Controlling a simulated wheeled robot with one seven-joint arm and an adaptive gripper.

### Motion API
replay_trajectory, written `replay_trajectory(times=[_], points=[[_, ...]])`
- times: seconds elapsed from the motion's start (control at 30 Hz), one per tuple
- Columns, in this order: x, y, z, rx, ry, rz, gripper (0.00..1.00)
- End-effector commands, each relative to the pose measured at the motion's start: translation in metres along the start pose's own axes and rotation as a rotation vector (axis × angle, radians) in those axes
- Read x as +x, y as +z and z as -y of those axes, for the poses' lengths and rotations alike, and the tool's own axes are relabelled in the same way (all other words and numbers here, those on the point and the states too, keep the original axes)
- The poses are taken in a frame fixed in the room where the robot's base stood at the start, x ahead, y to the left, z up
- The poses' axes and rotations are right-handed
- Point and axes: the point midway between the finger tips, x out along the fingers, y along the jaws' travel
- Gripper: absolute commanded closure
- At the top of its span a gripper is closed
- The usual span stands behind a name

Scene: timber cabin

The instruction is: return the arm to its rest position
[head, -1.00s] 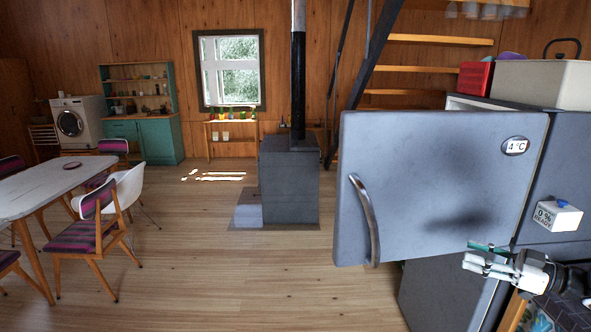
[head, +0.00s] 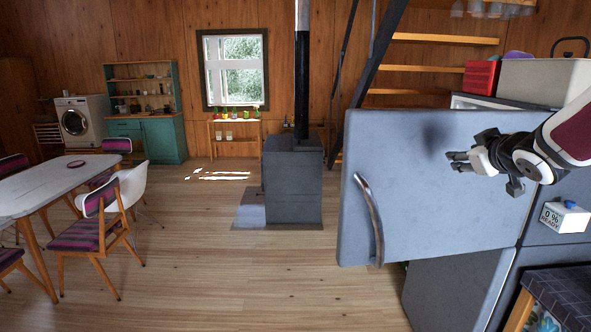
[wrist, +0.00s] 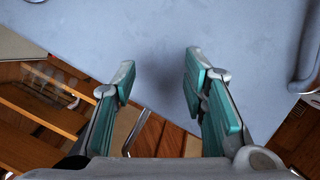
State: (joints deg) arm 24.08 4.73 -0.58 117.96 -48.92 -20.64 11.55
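My gripper (head: 452,161) is raised in front of the open grey fridge door (head: 415,235) in the head view, with my arm coming in from the right edge. In the wrist view my gripper (wrist: 158,80) shows two teal-padded fingers standing apart with nothing between them. The fridge door (wrist: 150,40) fills the upper part of that view beyond the fingertips. I cannot tell the exact gap between the fingers and the door.
The door's curved handle (head: 370,215) is at its left edge. A small white box reading 0 % (head: 566,217) is on the fridge at right. A dark stove (head: 293,180) stands mid-room. A white table (head: 50,185) with chairs is at left. The floor (head: 220,270) between is clear.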

Motion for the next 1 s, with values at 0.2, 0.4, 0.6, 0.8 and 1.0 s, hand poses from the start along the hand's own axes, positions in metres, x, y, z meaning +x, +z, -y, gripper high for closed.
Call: replay_trajectory(times=[0.2, 0.4, 0.6, 0.8, 1.0], points=[[-0.085, -0.002, 0.033, 0.126, 0.06, 0.191, 0.6], [-0.172, 0.026, 0.09, 0.26, 0.003, 0.387, 0.6], [-0.259, 0.065, 0.163, 0.361, -0.15, 0.572, 0.6], [-0.313, 0.09, 0.209, 0.4, -0.282, 0.683, 0.6], [-0.326, 0.096, 0.22, 0.407, -0.317, 0.712, 0.6]])
